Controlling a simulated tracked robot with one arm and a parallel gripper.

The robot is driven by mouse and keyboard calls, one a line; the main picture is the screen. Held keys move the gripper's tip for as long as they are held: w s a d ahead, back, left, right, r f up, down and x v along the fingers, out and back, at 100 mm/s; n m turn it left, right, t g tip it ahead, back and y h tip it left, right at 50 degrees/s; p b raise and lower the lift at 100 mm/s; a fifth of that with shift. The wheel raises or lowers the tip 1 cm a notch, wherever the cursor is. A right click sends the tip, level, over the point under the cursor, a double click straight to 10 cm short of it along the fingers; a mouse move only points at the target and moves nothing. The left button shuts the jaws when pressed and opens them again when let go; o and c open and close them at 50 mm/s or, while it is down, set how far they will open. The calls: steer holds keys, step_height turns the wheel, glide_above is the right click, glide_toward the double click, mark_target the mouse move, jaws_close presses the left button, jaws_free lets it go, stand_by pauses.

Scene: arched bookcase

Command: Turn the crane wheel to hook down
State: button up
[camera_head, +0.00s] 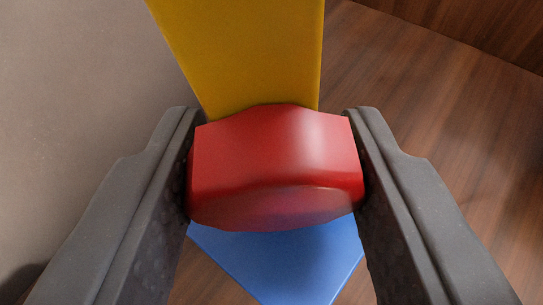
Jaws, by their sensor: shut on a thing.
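The red crane wheel (275,165) is a thick knob in the middle of the head camera view. My gripper (276,160) has one dark grey finger on each side of it and is shut on it. Behind and above the wheel rises a yellow part of the crane (250,50). Below the wheel is a blue part (285,262), partly covered by the wheel and the right finger. The hook is not in view, so I cannot tell its height.
A plain grey-beige wall or panel (70,110) fills the left side. A brown wooden surface (430,110) lies on the right, with a darker wooden edge (490,25) at the upper right. The wood right of the crane looks clear.

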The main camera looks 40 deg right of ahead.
steer(key=shift+m+t+y+b, duration=0.3)
steer(key=shift+m+y+b, duration=0.1)
steer(key=shift+m, duration=0.1)
steer(key=o, duration=1)
steer(key=shift+c, duration=0.2)
steer(key=p+v, duration=0.2)
steer(key=v, duration=1.1)
steer(key=shift+s+a, duration=0.25)
steer(key=shift+s, duration=0.1)
steer(key=shift+w+r, duration=0.1)
steer(key=shift+r, duration=0.05)
